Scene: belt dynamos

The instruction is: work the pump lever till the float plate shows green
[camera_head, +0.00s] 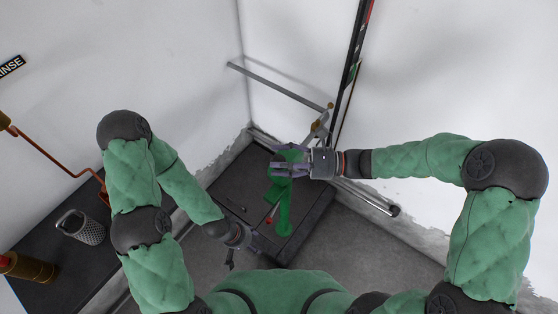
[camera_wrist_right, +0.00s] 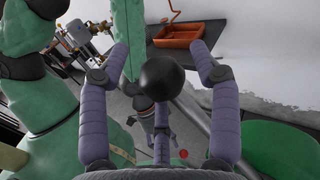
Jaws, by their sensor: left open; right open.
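A green pump (camera_head: 284,205) stands on the dark grey platform in the corner. My right gripper (camera_head: 284,169) is over the pump's top, coming from the right, and hides part of it. In the right wrist view, its purple fingers (camera_wrist_right: 160,72) are open, spread around a black ball knob (camera_wrist_right: 166,78), which looks like the lever's end; I cannot tell if they touch it. My left gripper (camera_head: 231,257) is open and empty, low in front and to the left of the pump. I cannot pick out a float plate for sure; a dark upright strip (camera_head: 353,70) carries red and green marks.
A grey rail (camera_head: 278,86) crosses the back wall. A dark counter (camera_head: 45,265) at left holds a perforated grey cup (camera_head: 81,227) and a brass-coloured cylinder (camera_head: 28,267). A red knob (camera_head: 269,220) sits near the pump. An orange tray (camera_wrist_right: 183,34) shows in the wrist view.

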